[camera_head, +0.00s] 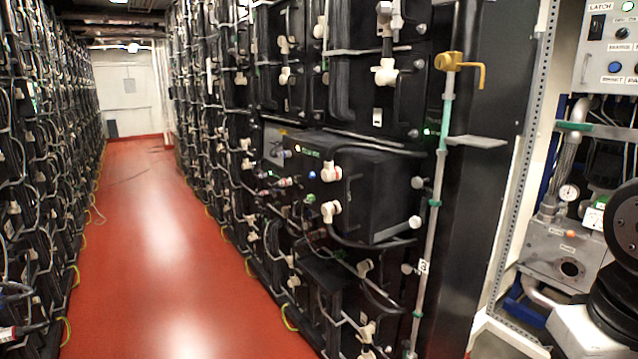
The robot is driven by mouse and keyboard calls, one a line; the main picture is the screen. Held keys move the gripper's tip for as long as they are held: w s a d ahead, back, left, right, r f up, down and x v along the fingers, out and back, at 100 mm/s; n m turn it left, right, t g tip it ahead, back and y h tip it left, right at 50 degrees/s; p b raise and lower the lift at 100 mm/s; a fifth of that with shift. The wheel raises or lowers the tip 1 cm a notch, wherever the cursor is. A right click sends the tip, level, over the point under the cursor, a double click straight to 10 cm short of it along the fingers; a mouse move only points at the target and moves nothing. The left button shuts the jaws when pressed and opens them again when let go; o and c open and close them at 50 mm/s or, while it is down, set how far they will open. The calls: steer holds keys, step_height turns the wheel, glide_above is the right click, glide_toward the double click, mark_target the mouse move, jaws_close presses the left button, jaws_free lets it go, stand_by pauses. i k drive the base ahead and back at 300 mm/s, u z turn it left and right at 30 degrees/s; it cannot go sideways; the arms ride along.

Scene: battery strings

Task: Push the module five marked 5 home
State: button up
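A black module (380,203) stands out from the front of the right-hand rack (492,150), farther into the aisle than the modules around it. It has white elbow fittings, a small blue button or light and a lit green mark on its face. I cannot read a number 5 on it. A cable loops below it. My gripper is not in view. Rounded black parts at the right edge look like a piece of my arm, well to the right of the module and apart from it.
A grey vertical pipe with a yellow valve handle (460,63) runs by the rack's near end. A control panel (610,50) and a metal unit with a gauge (569,192) stand at right. The red aisle floor (150,230) is clear. Another rack (45,130) lines the left.

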mark_target(370, 194)
steer(key=u, duration=0.35)
steer(key=i, duration=1.05)
steer(key=z, duration=0.3)
